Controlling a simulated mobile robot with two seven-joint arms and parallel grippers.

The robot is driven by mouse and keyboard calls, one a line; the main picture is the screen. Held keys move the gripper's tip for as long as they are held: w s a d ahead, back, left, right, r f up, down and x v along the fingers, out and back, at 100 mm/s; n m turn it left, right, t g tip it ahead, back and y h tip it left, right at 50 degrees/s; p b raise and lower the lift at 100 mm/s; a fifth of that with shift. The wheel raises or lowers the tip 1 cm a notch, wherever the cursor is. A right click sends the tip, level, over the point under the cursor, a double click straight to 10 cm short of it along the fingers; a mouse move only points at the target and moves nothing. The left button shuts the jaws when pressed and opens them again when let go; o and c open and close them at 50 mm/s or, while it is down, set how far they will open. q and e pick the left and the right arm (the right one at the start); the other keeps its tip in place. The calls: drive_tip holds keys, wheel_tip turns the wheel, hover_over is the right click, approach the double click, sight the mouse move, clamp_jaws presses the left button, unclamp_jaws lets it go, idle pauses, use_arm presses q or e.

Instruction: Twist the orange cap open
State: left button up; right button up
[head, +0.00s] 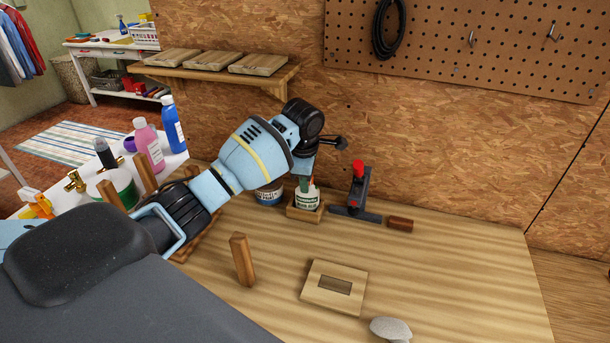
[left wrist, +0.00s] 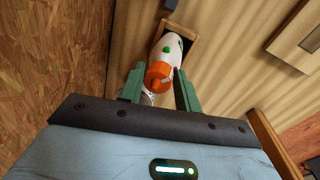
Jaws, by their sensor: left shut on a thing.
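A white glue bottle (head: 308,199) with a green label stands in a small wooden block holder (head: 303,214) on the workbench. In the left wrist view the white bottle (left wrist: 170,48) shows a green mark and an orange cap (left wrist: 161,76) nearest the camera. My left gripper (head: 304,183) comes down over the bottle top. In the left wrist view its green fingers (left wrist: 158,92) lie on both sides of the orange cap, shut on it. In the head view the fingers mostly hide the cap. My right gripper is not in view.
A dark plane-like tool with a red knob (head: 358,170) stands just right of the bottle. A blue-labelled tub (head: 270,194) is close on the left. Wooden pegs (head: 242,259) and a flat wooden block with a slot (head: 335,286) are nearer.

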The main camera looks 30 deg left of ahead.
use_arm(q)
drive_tip(key=shift+f+n, duration=0.2)
drive_tip(key=shift+n, duration=1.2)
drive_tip(key=shift+y, duration=0.3)
drive_tip(key=n, duration=0.2)
drive_tip(key=shift+d+n+g, duration=0.1)
drive_tip(key=shift+n+g, duration=0.2)
drive_tip(key=shift+g, duration=0.1)
drive_tip(key=shift+o, duration=0.2)
drive_tip(key=shift+a+r+n+y, duration=0.1)
drive_tip(key=shift+n+y, duration=0.05)
drive_tip(key=shift+n, duration=0.5)
drive_tip(key=shift+a+n+y, duration=0.1)
drive_tip(key=shift+n+y, duration=0.05)
drive_tip(key=shift+n, duration=0.5)
